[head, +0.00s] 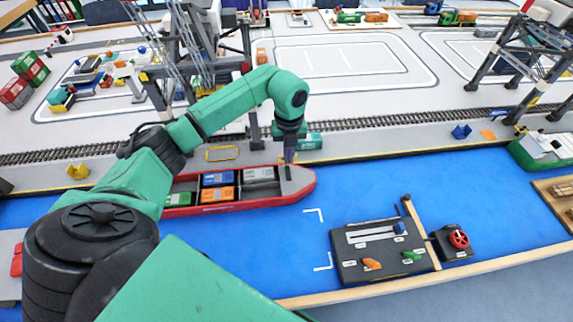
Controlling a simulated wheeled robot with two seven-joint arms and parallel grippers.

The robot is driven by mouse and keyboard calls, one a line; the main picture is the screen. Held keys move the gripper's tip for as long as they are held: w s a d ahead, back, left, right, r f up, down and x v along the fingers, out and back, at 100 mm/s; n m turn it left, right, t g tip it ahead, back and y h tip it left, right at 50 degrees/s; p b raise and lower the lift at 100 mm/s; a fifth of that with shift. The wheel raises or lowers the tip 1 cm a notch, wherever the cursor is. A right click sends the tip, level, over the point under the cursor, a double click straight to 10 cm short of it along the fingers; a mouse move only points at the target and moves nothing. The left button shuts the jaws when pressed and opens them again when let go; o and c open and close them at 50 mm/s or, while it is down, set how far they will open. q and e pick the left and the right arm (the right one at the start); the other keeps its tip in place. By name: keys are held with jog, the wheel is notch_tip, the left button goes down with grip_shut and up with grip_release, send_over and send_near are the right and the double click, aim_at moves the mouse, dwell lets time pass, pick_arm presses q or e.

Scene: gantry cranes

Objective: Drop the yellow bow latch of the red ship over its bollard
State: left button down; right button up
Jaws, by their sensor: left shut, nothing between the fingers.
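The red ship (215,209) floats on the blue water along the quay, its pointed bow to the right. My left gripper (289,160) points down at the bow and is shut with nothing seen in it. A small yellowish bit shows at its fingertips; I cannot tell whether this is the bow latch or part of the gripper. The bow bollard is not clear, as my gripper covers that part of the quay edge. My right gripper is not in view.
Containers, including an orange one (221,194), sit in the ship. A teal container (309,141) stands behind my gripper. A yellow quay fitting (77,172) is at left, a blue one (461,132) at right. A dark control panel (380,252) stands in front; water between is clear.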

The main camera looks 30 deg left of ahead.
pick_arm(q)
jog(key=shift+w+a+b, duration=0.45)
jog(key=shift+w+a, duration=0.05)
jog(key=shift+w, duration=0.2)
jog(key=shift+w+a+f+b, duration=1)
jog(key=shift+w+a+b, duration=0.85)
jog(key=shift+w, duration=0.5)
notch_tip(320, 180, up, 10)
jog(key=w+a+p, duration=0.1)
jog(key=w+p, duration=0.1)
jog(key=p, duration=0.5)
jog(key=shift+w+a, duration=0.2)
jog(key=shift+a, duration=0.15)
